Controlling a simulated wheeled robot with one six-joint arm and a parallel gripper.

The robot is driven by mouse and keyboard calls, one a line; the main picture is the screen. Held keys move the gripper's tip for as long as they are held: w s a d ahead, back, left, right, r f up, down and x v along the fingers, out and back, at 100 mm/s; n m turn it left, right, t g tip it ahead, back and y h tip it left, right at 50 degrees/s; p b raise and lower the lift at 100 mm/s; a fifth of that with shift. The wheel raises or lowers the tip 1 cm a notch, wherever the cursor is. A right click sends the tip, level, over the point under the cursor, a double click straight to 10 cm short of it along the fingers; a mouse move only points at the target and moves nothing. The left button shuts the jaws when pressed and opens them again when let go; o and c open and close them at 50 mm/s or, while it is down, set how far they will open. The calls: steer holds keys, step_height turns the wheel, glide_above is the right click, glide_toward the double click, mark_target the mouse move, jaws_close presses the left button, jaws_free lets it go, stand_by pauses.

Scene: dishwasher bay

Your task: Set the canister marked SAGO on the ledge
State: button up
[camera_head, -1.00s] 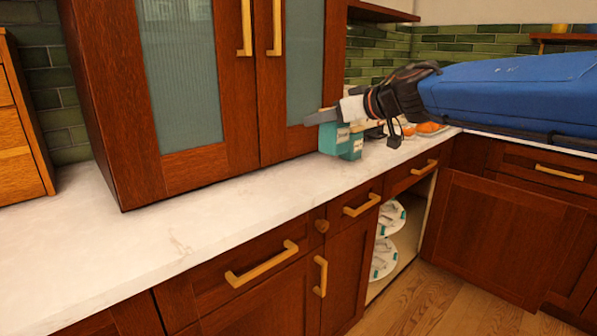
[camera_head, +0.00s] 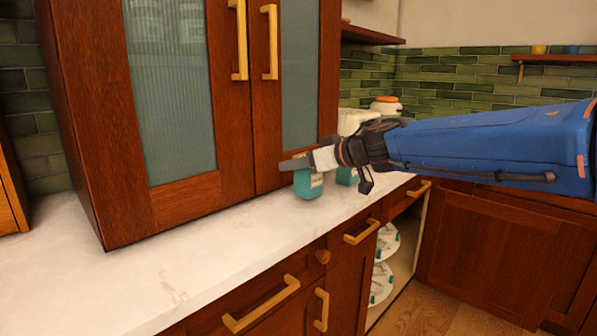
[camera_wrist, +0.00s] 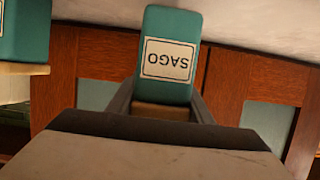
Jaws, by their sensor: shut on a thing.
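The teal canister marked SAGO (camera_wrist: 165,92) is between the two fingers of my gripper (camera_wrist: 160,108) in the wrist view, its label upside down there. In the head view my gripper (camera_head: 294,164) is shut on this teal canister (camera_head: 307,186), in front of the brown cabinet at the counter. I cannot tell whether its base touches the counter. A second teal canister (camera_head: 346,177) stands just right and behind, partly hidden by my gripper. It also shows at the left in the wrist view (camera_wrist: 22,38). A wooden wall ledge (camera_head: 558,58) is at the far right.
The white counter (camera_head: 150,265) is clear at the left. A tall glass-doored cabinet (camera_head: 215,120) stands on it. A dark shelf (camera_head: 372,33) is beside the cabinet. A white jar with an orange lid (camera_head: 386,106) stands behind my arm. Plates (camera_head: 384,283) sit in an open lower cabinet.

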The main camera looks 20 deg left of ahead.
steer(key=shift+f, duration=0.95)
steer(key=o, duration=1.2)
steer(key=shift+f, duration=0.15)
steer(key=shift+s+d+r, duration=0.1)
steer(key=shift+d+r, duration=0.1)
steer(key=shift+d, duration=0.05)
steer(key=v, duration=1.1)
steer(key=shift+s+d, duration=0.1)
steer(key=shift+d, duration=0.15)
